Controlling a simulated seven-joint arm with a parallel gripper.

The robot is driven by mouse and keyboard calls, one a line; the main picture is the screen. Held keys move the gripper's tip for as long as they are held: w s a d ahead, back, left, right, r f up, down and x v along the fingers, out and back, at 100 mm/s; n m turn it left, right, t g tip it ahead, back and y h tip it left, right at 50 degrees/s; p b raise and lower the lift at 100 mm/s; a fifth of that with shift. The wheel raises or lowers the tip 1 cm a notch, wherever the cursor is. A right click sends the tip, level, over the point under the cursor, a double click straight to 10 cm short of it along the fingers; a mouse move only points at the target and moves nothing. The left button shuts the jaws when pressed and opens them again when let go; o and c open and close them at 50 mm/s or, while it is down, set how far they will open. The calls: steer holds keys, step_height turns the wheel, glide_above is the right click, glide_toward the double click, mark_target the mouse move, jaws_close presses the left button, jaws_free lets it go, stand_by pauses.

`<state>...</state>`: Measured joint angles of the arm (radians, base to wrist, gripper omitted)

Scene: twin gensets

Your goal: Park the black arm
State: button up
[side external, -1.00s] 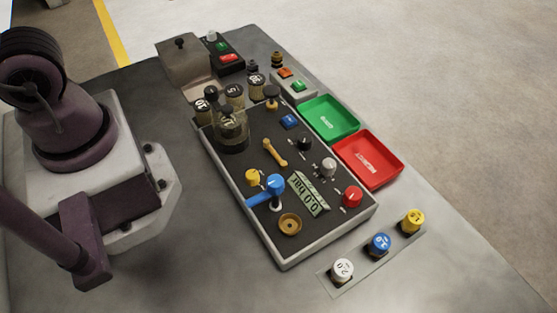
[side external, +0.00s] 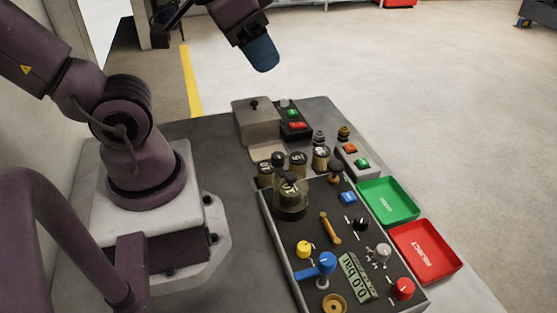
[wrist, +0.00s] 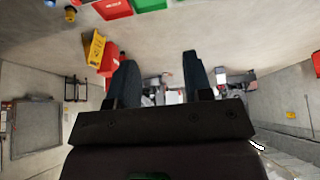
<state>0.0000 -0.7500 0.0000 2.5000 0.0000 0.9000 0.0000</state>
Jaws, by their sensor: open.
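My gripper (side external: 263,56) hangs high at the top of the side external view, well above and behind the bench, touching nothing. In the wrist view my gripper (wrist: 160,75) has its two dark fingers apart with nothing held between them. No separate part is plainly a black arm. A small black knob (side external: 360,224) with a pale pointer sits on the dark control panel (side external: 300,228). A blue-handled lever (side external: 318,268) lies towards the panel's left edge, and a tan bar (side external: 329,228) lies near its middle. The panel's near end is cut off.
A green tray (side external: 388,201) and a red tray (side external: 425,251) lie right of the panel. Ribbed dark-topped cylinders and a clear cover (side external: 290,200) stand at its far end. The air around my gripper looks clear.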

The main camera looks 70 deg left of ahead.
steer(key=n+g, duration=0.3)
steer(key=g, duration=0.1)
glide_above(278, 155)
steer(key=a, duration=0.1)
step_height(278, 155, down, 5)
steer(key=w+a+f+n+g+h, duration=0.2)
steer(key=w+a+f+n+g, duration=0.15)
steer(key=f, duration=0.25)
steer(key=s+d+f, duration=0.1)
steer(key=f, duration=0.2)
steer(key=s+d+f+n+g, duration=0.1)
steer(key=d+f, duration=0.1)
steer(key=f, duration=0.2)
steer(key=s+d+f+n+h, duration=0.1)
steer(key=f, duration=0.3)
steer(key=shift+s+d+f+n, duration=0.15)
steer(key=shift+f+n, duration=0.05)
steer(key=shift+n, duration=0.05)
steer(key=shift+c, duration=0.4)
steer(key=c, duration=0.8)
